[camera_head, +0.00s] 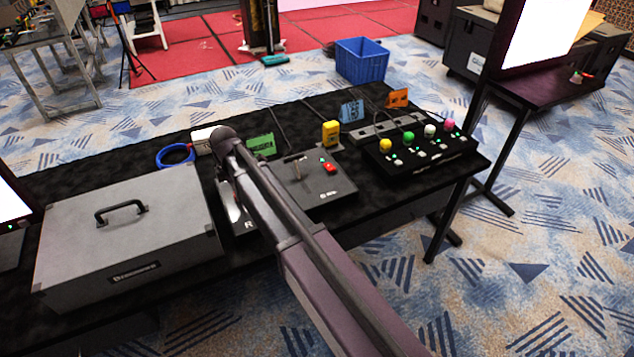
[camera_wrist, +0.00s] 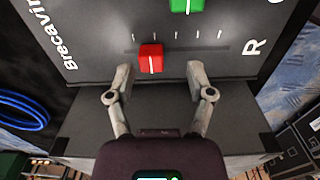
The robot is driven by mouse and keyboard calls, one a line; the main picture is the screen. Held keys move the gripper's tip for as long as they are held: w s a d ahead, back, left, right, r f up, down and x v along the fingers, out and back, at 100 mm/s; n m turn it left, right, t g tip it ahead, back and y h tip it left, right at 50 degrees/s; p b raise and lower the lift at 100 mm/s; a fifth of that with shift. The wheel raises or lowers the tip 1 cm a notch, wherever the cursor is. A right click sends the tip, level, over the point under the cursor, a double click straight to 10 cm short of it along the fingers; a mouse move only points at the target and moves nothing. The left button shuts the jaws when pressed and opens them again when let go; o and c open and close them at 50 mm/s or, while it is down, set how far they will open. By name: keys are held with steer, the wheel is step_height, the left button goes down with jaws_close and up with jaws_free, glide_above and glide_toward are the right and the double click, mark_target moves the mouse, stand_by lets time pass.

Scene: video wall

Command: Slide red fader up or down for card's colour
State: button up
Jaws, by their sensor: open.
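The red fader (camera_wrist: 151,58) is a block cap with a white line on a dark grey panel (camera_wrist: 100,45). It sits left of the middle of its slot, away from the letter R, in the wrist view. My gripper (camera_wrist: 159,78) is open, its fingertips on either side of and just below the red fader, with a gap on the right; contact on the left is unclear. A green fader (camera_wrist: 187,5) is cut off at the top edge. In the head view my arm hides most of the panel (camera_head: 236,208).
A grey case (camera_head: 130,240) stands left of the panel. A box with a lever (camera_head: 310,180) and a console with coloured knobs (camera_head: 425,150) stand to the right. A blue cable coil (camera_head: 176,154) lies behind. The black table (camera_head: 60,170) is crowded around the panel.

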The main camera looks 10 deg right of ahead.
steer(key=shift+r+p, duration=5.8)
steer(key=shift+r, duration=0.35)
steer(key=s+d+f+m+b, duration=0.1)
steer(key=s+d+m, duration=0.4)
steer(key=d, duration=0.6)
steer(key=s+d+f+m+b, duration=0.2)
steer(key=s+d+m, duration=0.4)
steer(key=d+m, duration=0.4)
steer(key=shift+s+d, duration=0.2)
steer(key=shift+d, duration=0.8)
steer(key=w+a+r+n+p, duration=0.1)
steer(key=w+a+n, duration=0.5)
steer(key=a, duration=0.5)
steer(key=w+a+r+n+p, duration=0.1)
steer(key=w+a+n, duration=0.5)
steer(key=a+n, duration=0.3)
steer(key=a, duration=0.3)
steer(key=shift+a+r+p, duration=0.15)
steer(key=shift+r+p, duration=0.25)
steer(key=shift+w+f, duration=0.1)
steer(key=shift+f, duration=0.05)
step_height(320, 180, down, 14)
steer(key=b, duration=1.3)
steer(key=shift+r+b, duration=0.25)
steer(key=shift+b, duration=0.15)
